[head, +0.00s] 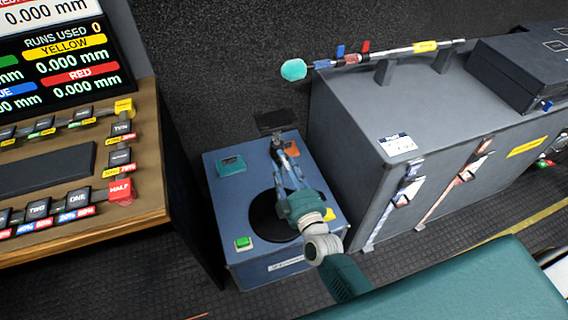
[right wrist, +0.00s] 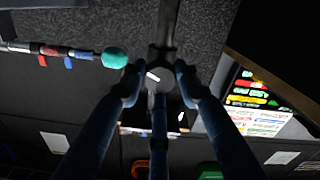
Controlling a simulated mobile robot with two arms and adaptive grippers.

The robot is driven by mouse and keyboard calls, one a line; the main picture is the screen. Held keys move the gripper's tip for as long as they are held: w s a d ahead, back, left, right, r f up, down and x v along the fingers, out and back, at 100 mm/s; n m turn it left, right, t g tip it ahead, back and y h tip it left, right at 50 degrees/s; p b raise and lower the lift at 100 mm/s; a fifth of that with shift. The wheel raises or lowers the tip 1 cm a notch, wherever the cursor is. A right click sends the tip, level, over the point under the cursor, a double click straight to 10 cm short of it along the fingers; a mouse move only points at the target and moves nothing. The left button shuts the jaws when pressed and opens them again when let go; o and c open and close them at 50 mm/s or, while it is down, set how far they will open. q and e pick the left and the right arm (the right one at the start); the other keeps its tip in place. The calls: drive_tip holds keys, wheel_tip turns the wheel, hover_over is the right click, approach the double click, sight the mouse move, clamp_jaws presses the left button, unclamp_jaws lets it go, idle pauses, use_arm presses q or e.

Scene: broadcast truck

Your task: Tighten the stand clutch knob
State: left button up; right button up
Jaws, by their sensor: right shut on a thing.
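The stand has a round black base (head: 262,218) on a blue-grey cabinet and a small dark plate (head: 274,121) at its top. My right gripper (head: 279,155) reaches in from the lower right, with its fingers at the stand's upper part just below the plate. In the right wrist view a dark round clutch knob (right wrist: 158,76) with a white mark sits between the fingertips of my right gripper (right wrist: 158,82), which is shut on it. A dark pole (right wrist: 165,25) runs up behind the knob. In the head view the fingers mostly hide the knob. My left gripper is not in view.
The blue-grey cabinet (head: 222,190) carries a green button (head: 243,243) and a teal box (head: 231,165). A wooden console (head: 150,200) stands left. A larger grey cabinet (head: 345,130) stands right, with a teal-tipped rod (head: 395,51) on top.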

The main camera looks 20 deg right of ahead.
drive_tip(key=shift+r, duration=0.1)
idle(0.6)
drive_tip(key=shift+m, duration=0.4)
drive_tip(key=shift+d+m+b, duration=0.2)
drive_tip(key=shift+m+b, duration=1.65)
drive_tip(key=shift+m, duration=12.75)
